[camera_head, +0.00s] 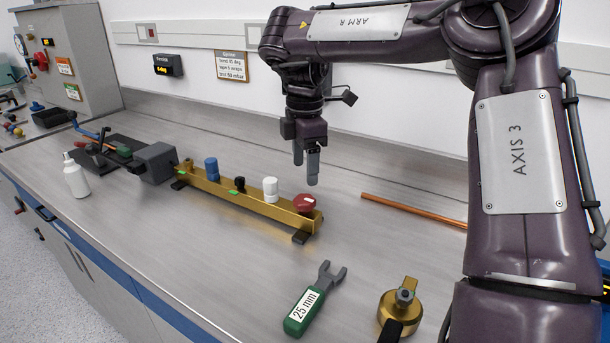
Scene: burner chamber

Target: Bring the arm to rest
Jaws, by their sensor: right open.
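My right arm (530,150), marked ARM R and AXIS 3, reaches in from the right and bends down over the bench. My right gripper (306,172) points downward, open and empty. It hangs above the bench near the right end of the brass manifold bar, apart from it. The brass bar (235,196) carries a blue knob (211,169), a black knob (239,184), a white cap (270,190) and a red knob (304,203). My left gripper does not show.
A green-handled 25 mm spanner (305,311) and a brass fitting (400,305) lie at the front. A copper rod (412,210) lies right of the bar. A white bottle (76,177) and grey box (155,163) stand left. The bench (210,260) is clear in front of the bar.

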